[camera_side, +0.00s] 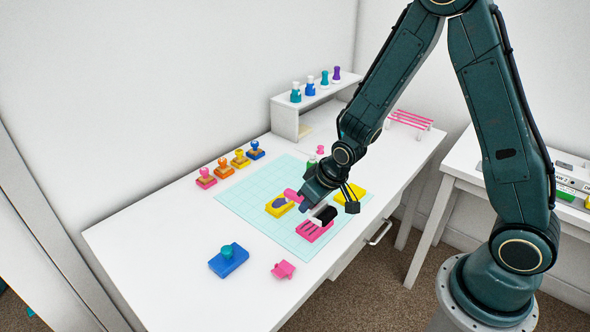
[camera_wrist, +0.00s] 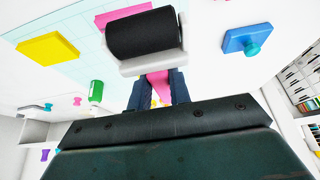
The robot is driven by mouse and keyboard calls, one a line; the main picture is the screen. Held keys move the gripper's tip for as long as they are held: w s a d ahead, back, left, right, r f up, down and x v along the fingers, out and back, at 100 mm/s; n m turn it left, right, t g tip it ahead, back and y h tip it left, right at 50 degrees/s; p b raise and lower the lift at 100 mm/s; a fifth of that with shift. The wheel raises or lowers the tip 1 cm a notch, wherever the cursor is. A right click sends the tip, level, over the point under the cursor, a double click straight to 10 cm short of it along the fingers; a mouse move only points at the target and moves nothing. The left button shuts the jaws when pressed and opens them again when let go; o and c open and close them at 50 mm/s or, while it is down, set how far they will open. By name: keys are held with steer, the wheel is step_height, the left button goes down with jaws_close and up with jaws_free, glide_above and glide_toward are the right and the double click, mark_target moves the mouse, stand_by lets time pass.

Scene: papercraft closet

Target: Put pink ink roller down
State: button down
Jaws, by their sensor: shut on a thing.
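The pink ink roller has a black cylinder (camera_side: 326,213), a white frame and a pink handle (camera_side: 292,195). My gripper (camera_side: 308,196) is shut on the pink handle over the cutting mat. In the wrist view the black cylinder (camera_wrist: 145,33) and white frame (camera_wrist: 150,64) stick out beyond my gripper (camera_wrist: 158,90), with the pink handle (camera_wrist: 157,83) between its fingers. The cylinder is close to a pink block with dark stripes (camera_side: 313,231); I cannot tell whether they touch. A small pink piece (camera_side: 283,270) lies on the bare table, left of the mat's front edge.
A blue block with a teal knob (camera_side: 228,261) stands at front left. Several stamps (camera_side: 223,168) line the back edge near a bottle shelf (camera_side: 285,121).

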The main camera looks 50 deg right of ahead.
steer(key=w+d+r+m+h, duration=0.1)
steer(key=w+d+r+m, duration=0.2)
steer(key=d, duration=0.7)
step_height(320, 180, up, 7)
steer(key=m+g+h, duration=0.1)
steer(key=m+h, duration=0.2)
steer(key=m, duration=0.3)
glide_above(373, 170)
steer(key=s+a, duration=0.1)
steer(key=shift+s+a+f, duration=0.15)
steer(key=shift+s+a, duration=0.05)
steer(key=shift+f, duration=0.1)
step_height(373, 170, down, 16)
steer(key=shift+r, duration=0.25)
steer(key=shift+f, duration=0.15)
steer(key=shift+f, duration=2)
steer(key=shift+f, duration=0.3)
